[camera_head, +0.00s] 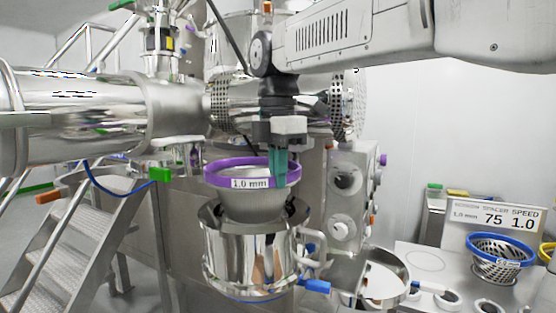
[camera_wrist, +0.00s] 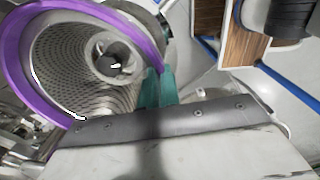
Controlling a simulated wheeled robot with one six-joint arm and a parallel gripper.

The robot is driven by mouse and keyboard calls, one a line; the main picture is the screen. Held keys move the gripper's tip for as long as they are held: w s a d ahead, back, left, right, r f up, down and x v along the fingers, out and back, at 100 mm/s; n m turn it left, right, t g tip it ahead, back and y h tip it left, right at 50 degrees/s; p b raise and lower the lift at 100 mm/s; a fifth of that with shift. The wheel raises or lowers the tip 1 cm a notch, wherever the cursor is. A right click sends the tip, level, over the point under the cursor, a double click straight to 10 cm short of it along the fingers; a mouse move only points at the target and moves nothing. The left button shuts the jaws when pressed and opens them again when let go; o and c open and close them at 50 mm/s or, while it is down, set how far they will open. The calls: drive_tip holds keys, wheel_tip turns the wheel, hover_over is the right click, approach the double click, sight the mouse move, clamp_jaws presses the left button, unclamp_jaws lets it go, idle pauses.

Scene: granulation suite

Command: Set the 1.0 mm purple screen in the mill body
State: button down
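The purple-rimmed screen (camera_head: 225,177) is a conical mesh basket labelled 1.0 mm. It sits upright over the steel mill body (camera_head: 250,260), with its lower part inside the flared mouth; whether it is seated is not clear, and its rim is well above the mill's rim. My gripper (camera_head: 279,168) points down with its teal fingers at the right side of the purple rim. In the wrist view the fingers (camera_wrist: 157,90) meet the purple rim (camera_wrist: 32,90) at its right end, and the perforated cone shows inside. The fingers appear closed on the rim.
A steel bowl (camera_head: 383,280) is right of the mill. A large steel cylinder (camera_head: 80,115) and stairs (camera_head: 75,235) are at left.

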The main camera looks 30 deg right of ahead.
sight(279, 224)
drive_tip(key=shift+f, duration=3.45)
drive_tip(key=shift+d, duration=0.1)
drive_tip(key=c, duration=1.6)
unclamp_jaws()
drive_tip(key=shift+o, duration=0.2)
wheel_tip(279, 224, up, 8)
drive_tip(key=shift+f, duration=0.1)
